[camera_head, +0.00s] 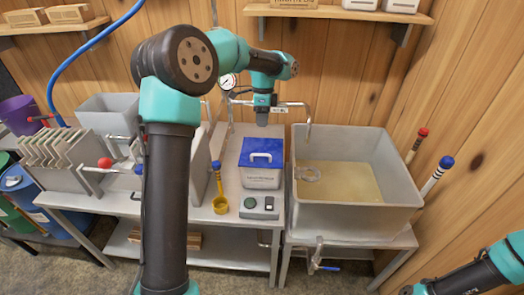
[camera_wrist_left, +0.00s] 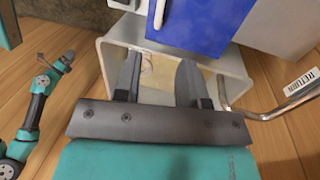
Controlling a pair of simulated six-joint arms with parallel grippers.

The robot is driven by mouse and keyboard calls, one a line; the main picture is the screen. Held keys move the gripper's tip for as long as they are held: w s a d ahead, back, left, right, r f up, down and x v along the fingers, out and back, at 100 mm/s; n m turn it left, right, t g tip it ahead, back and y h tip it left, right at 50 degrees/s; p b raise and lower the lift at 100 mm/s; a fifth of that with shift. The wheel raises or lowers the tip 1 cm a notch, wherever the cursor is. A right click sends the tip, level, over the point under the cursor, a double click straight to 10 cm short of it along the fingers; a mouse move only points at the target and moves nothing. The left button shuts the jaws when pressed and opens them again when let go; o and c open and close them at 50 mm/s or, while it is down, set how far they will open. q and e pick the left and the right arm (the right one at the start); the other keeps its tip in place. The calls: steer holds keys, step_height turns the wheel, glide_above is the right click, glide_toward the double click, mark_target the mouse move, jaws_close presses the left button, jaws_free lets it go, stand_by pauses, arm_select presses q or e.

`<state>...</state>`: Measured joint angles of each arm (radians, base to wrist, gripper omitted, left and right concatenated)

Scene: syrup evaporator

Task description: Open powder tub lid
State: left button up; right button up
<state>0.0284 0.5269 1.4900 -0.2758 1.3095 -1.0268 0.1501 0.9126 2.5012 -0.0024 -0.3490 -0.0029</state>
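The powder tub (camera_head: 262,179) is a pale box with a closed blue lid (camera_head: 247,158) and a light arched handle (camera_head: 261,155) on top. It stands on the metal bench in the middle. My left gripper (camera_head: 262,122) hangs above and behind the lid in the head view, apart from it. In the left wrist view its two fingers (camera_wrist_left: 158,78) are spread with nothing between them; the blue lid (camera_wrist_left: 200,25) and part of its handle (camera_wrist_left: 158,12) show beyond them at the top. My right arm (camera_head: 485,268) shows at the lower right; its finger state is unclear.
A grey basin (camera_head: 302,217) of yellowish liquid stands right of the tub. A metal pipe (camera_head: 308,122) and a gauge (camera_head: 227,82) are behind. Grey plates (camera_head: 75,150) stand at the left.

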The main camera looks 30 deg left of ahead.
arm_select(q)
steer(key=f, duration=0.4)
steer(key=s+f, duration=0.1)
steer(key=f, duration=0.3)
steer(key=s+d+f, duration=0.1)
steer(key=f, duration=0.3)
steer(key=shift+s+f, duration=0.1)
steer(key=shift+f, duration=0.2)
jaws_close()
